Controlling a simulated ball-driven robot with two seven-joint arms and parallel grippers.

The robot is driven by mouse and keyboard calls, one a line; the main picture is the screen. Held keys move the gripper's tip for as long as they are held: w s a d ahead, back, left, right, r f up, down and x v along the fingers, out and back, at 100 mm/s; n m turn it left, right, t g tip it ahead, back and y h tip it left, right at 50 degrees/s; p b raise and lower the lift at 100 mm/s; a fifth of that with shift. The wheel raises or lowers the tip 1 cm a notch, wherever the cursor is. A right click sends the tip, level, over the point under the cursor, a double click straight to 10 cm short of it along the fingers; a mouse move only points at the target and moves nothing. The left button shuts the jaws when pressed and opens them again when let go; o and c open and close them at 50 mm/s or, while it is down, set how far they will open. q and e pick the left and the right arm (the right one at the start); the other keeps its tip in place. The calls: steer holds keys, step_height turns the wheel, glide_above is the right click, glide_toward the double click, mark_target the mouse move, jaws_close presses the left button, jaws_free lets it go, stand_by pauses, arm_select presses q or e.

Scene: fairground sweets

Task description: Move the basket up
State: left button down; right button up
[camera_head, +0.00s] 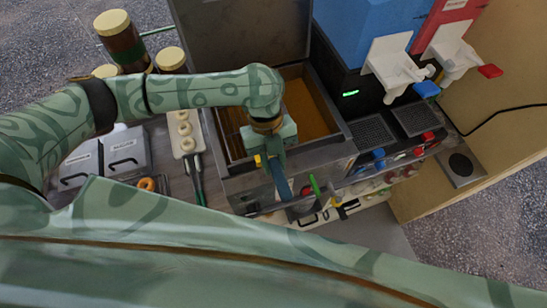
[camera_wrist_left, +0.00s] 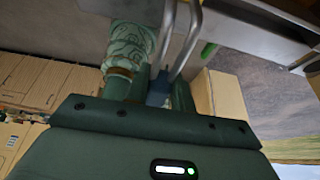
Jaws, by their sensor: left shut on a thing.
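The fryer (camera_head: 340,150) is a grey metal box with brown-orange oil (camera_head: 308,105) inside. My left gripper (camera_head: 278,165) is at its front edge, pointing down, shut on the blue handle (camera_head: 283,188) of the basket. In the left wrist view the gripper (camera_wrist_left: 158,88) closes around the blue grip, and two bent metal rods (camera_wrist_left: 187,45) run from it. My right gripper is not in view.
A green handle (camera_head: 314,185) stands just right of my gripper. Blue and red drink dispensers (camera_head: 362,30) stand at the back right.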

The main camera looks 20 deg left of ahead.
arm_select(q)
steer(key=c, duration=1.1)
jaws_free()
steer(key=v, duration=1.6)
steer(key=shift+w+a+r, duration=0.1)
steer(key=shift+w, duration=0.05)
